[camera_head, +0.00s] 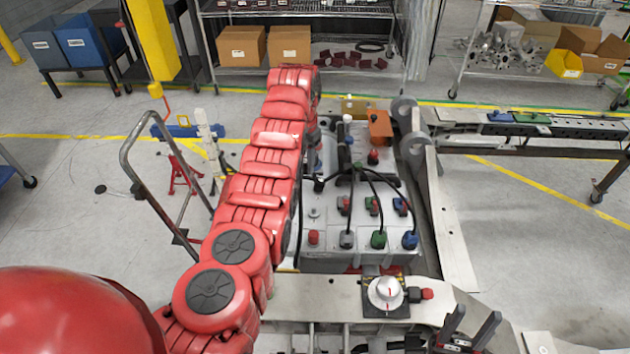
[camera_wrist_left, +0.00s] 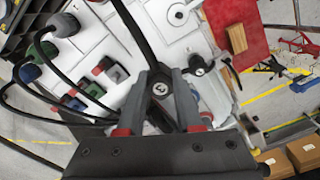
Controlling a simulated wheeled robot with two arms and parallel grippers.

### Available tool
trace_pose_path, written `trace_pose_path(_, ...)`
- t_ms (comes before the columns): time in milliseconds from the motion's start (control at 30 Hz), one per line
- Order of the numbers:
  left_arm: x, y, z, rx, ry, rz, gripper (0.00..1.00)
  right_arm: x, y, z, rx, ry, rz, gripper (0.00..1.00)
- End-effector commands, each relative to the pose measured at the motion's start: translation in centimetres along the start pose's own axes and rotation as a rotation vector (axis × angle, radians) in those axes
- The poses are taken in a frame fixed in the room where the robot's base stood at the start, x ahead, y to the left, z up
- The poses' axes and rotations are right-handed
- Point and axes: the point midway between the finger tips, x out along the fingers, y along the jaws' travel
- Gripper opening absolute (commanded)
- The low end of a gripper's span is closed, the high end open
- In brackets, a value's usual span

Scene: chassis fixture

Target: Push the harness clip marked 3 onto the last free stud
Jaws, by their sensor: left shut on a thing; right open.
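The harness is a set of black cables (camera_head: 375,182) over a pale grey box (camera_head: 325,262), ending in grey, green and blue plugs. My left gripper (camera_head: 318,181) is at the box's left side, partly hidden by my red arm. In the left wrist view the left gripper (camera_wrist_left: 165,82) is shut on a black harness clip (camera_wrist_left: 160,91), which has a round metal spot and a cable running up from it. I cannot read a number on it. A small round metal fitting (camera_head: 314,212) sits on the box; I cannot tell whether it is the free stud. My right gripper (camera_head: 471,328) is open and empty at the bottom.
Blue (camera_head: 410,240), green (camera_head: 378,240) and grey (camera_head: 347,240) plugs stand along the box's near side, close to a red cap (camera_head: 313,237). A white dial (camera_head: 385,292) sits on the near rail. Metal rails flank the box. Open floor lies right.

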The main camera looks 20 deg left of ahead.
Motion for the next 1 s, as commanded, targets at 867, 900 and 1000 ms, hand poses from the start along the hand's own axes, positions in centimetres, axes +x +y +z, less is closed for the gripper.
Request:
trace_pose_path(867, 5.1, 5.0, 3.3, 0.250, -0.001, -0.001, 0.00, 5.9, 0.3, -1.0, 0.000, 0.000, 0.000, 0.50)
trace_pose_path(900, 5.4, 5.0, 3.4, 0.250, -0.001, -0.001, 0.00, 5.8, 0.3, -1.0, 0.000, 0.000, 0.000, 0.50)
trace_pose_path(1000, 6.3, 5.0, 3.4, 0.249, -0.002, -0.001, 0.00, 5.6, 0.3, -0.9, 0.000, 0.000, 0.000, 0.50)
